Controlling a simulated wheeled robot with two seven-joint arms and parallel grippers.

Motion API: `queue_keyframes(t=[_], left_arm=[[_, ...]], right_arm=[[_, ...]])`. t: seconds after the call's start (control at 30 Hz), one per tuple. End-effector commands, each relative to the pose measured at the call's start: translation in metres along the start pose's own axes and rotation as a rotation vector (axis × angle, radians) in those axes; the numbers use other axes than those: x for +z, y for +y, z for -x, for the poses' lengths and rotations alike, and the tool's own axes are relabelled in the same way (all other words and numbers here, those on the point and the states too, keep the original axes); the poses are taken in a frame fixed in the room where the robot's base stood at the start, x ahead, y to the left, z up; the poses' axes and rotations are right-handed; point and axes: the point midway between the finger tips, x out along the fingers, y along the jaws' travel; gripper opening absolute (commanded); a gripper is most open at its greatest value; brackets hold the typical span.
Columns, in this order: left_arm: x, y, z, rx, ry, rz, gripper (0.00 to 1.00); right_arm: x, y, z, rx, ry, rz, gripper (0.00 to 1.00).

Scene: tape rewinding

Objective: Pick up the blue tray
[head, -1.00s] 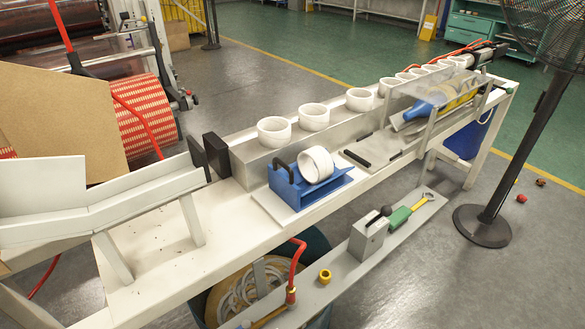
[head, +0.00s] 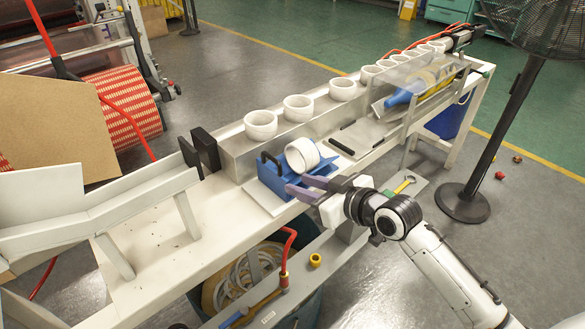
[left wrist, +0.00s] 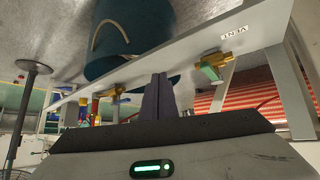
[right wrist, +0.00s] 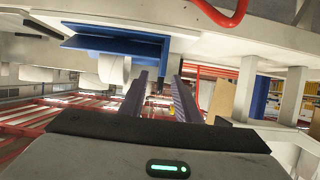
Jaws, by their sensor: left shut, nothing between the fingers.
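In the right wrist view the tray (right wrist: 115,43) is ahead and to the left. My right gripper (head: 296,185) is open and empty, its purple fingers in front of the tray's right part, partly hiding it. Contact cannot be told. The open fingers also show in the right wrist view (right wrist: 159,78). My left gripper (left wrist: 158,78) is shut and empty, away from the tray.
Several white rolls (head: 298,107) stand in a row on the grey block behind the tray. A white chute (head: 90,205) is at the left. A lower shelf (head: 330,247) with a red hose runs below the bench. A black fan stand (head: 462,203) is at the right.

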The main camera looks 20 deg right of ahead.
Motion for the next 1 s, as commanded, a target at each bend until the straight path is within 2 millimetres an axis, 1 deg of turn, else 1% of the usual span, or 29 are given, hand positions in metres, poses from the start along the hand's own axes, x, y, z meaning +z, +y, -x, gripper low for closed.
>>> queue_keyframes(t=[0.03,0.1,0.2,0.37,0.53,0.63,0.77,0.97,1.0], left_arm=[[0.001,0.000,-0.001,0.000,-0.001,0.000,0.00],[0.002,0.000,-0.001,0.001,-0.002,0.000,0.00],[0.004,0.001,-0.001,0.001,-0.005,0.000,0.00],[0.005,0.002,0.001,0.003,-0.009,0.000,0.00],[0.006,0.003,0.003,0.005,-0.014,0.000,0.00],[0.007,0.003,0.002,0.005,-0.015,0.000,0.00],[0.007,0.003,0.002,0.005,-0.015,0.000,0.00],[0.007,0.003,0.002,0.005,-0.014,0.000,0.00],[0.007,0.003,0.002,0.005,-0.014,0.000,0.00]], right_arm=[[0.000,-0.001,-0.010,-0.002,0.001,-0.002,0.30],[0.000,-0.001,-0.021,0.000,0.000,-0.003,0.30],[0.000,-0.001,-0.031,0.000,0.001,-0.001,0.30],[-0.001,-0.002,-0.042,0.000,0.000,-0.003,0.30],[-0.008,-0.007,-0.068,-0.002,0.000,-0.004,0.30],[-0.006,-0.005,-0.081,0.000,-0.001,-0.002,0.30],[-0.005,-0.006,-0.088,0.000,-0.002,-0.001,0.30],[-0.005,-0.006,-0.088,0.000,-0.002,0.000,0.30],[-0.005,-0.006,-0.088,0.000,-0.002,0.000,0.25]])
